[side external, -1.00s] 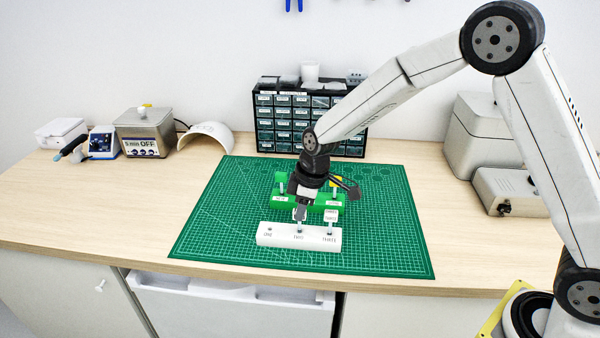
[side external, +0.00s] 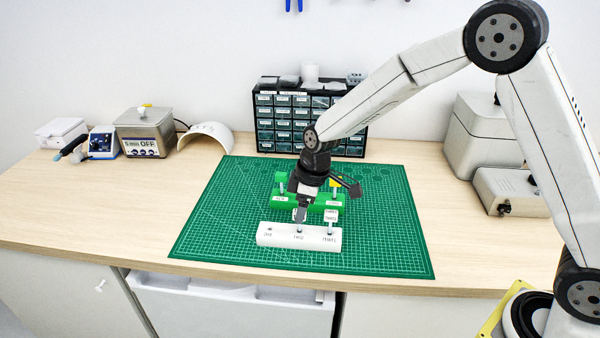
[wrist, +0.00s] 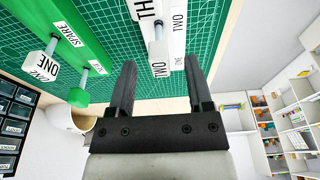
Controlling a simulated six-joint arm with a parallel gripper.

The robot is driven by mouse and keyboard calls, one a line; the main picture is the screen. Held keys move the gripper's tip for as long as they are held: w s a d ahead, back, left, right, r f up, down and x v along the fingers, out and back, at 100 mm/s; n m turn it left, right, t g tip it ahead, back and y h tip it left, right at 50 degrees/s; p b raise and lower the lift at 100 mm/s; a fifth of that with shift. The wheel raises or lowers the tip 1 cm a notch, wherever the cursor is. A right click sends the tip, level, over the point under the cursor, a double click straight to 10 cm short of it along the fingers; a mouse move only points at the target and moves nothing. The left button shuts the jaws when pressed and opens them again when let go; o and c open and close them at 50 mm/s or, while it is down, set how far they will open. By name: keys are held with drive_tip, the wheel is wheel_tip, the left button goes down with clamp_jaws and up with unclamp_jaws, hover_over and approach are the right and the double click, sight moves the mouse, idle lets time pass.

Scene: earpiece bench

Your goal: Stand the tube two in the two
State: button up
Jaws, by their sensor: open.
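The white block (side external: 262,236) with spots marked ONE, TWO and THREE lies on the green mat. Tube two shows in the wrist view by its white TWO flag (wrist: 158,66) and stem, ahead of the space between my fingers. In the side view it appears to stand upright at the block's TWO spot (side external: 299,229), partly hidden by my gripper. My gripper (side external: 301,212) is open just above it; in the wrist view its two fingers (wrist: 160,75) are wide apart, with nothing clamped. The ONE spot (side external: 269,229) looks like an empty hole.
A tube with a THREE flag (side external: 331,215) stands at the block's right end, close to my gripper. A green rack (side external: 316,208) behind holds green-flagged (side external: 281,178) and yellow-flagged (side external: 336,182) tubes. A white ONE flag (wrist: 40,64) shows near it. The mat (side external: 215,220) is clear left.

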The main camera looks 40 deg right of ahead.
sight(309, 231)
drive_tip(key=v, duration=0.7)
drive_tip(key=shift+s+d, duration=0.1)
idle(0.4)
drive_tip(key=s+d+f+m, duration=0.2)
drive_tip(key=s+d+m, duration=0.1)
drive_tip(key=s, duration=0.6)
drive_tip(key=s+d+f+m+h, duration=0.1)
drive_tip(key=s+d+m, duration=0.3)
drive_tip(key=s, duration=0.5)
drive_tip(key=shift+s+f+m+t+h, duration=0.35)
drive_tip(key=shift+f+m, duration=0.3)
drive_tip(key=shift+m, duration=0.25)
